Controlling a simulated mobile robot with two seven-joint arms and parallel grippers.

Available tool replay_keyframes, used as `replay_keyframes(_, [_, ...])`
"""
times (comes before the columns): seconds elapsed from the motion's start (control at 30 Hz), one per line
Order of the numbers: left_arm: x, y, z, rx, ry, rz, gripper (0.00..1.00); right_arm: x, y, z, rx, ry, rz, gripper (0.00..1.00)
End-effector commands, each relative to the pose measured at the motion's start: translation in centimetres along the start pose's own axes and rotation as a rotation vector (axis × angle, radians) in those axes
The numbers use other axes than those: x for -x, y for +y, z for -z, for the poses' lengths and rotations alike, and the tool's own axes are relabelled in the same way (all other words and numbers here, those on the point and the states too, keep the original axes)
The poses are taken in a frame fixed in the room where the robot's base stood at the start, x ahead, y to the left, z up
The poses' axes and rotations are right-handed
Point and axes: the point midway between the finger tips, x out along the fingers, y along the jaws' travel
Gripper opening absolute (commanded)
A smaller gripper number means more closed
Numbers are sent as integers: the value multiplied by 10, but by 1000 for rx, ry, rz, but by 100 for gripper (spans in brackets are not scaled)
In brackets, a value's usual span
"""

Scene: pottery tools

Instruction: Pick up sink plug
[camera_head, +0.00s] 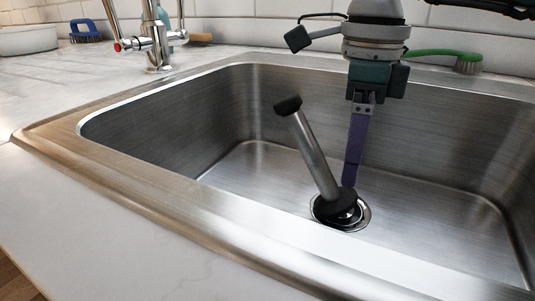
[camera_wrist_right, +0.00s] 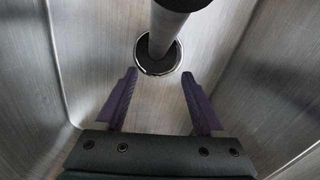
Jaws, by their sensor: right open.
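The sink plug (camera_head: 314,158) is a grey metal post with a black knob on top and a black base. It leans to the left, with its base in the drain (camera_head: 359,219) on the sink floor. My right gripper (camera_head: 349,186) reaches down into the sink beside the plug's base, on its right and far side. In the right wrist view the plug (camera_wrist_right: 166,32) rises from the drain, and the two purple fingers of my right gripper (camera_wrist_right: 158,85) are spread apart with nothing between them. My left gripper is not in view.
The steel sink (camera_head: 185,237) has raised walls around the plug and my right gripper. A chrome faucet (camera_head: 155,40) stands behind it at the left. A green brush (camera_head: 445,54) lies behind the sink at the right. The front left counter (camera_head: 95,230) is clear.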

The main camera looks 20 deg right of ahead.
Motion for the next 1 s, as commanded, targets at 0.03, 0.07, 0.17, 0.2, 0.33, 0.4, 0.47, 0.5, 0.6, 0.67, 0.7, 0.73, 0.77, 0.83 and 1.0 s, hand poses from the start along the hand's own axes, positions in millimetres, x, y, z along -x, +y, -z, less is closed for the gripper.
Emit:
replay_keyframes(0.03, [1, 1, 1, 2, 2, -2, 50, 0, 0, 0, 1, 0, -1, 70])
replay_keyframes(0.07, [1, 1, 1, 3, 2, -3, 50, 0, 0, 0, 1, 0, -1, 70])
replay_keyframes(0.17, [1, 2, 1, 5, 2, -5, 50, 1, 0, 0, 2, -1, -1, 70])
replay_keyframes(0.2, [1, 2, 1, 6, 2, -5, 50, 1, 0, 0, 2, -1, -1, 70])
replay_keyframes(0.33, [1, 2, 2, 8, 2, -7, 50, 1, 0, 0, 3, -1, -1, 70])
replay_keyframes(0.4, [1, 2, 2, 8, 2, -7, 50, 1, 0, 0, 3, -1, -1, 70])
replay_keyframes(0.47, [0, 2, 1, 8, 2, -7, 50, 0, 0, 0, 3, -1, -1, 70])
replay_keyframes(0.5, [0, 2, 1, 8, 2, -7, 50, 0, 0, 0, 3, -1, -1, 70])
replay_keyframes(0.6, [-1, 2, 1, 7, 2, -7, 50, -2, 0, 0, 2, -1, -1, 70])
replay_keyframes(0.67, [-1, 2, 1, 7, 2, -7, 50, -3, 0, 0, 2, -1, -1, 70])
replay_keyframes(0.7, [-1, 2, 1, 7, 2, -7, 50, -3, 0, 0, 2, -1, -1, 70])
replay_keyframes(0.73, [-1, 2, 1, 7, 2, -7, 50, -3, 0, 0, 3, -1, -1, 70])
replay_keyframes(0.77, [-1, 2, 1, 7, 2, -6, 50, -3, 0, 0, 3, -1, -1, 70])
replay_keyframes(0.83, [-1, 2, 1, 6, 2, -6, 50, -3, 0, 0, 3, -1, -1, 70])
replay_keyframes(1.0, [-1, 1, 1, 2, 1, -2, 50, -3, 0, 0, 3, -1, -2, 67])
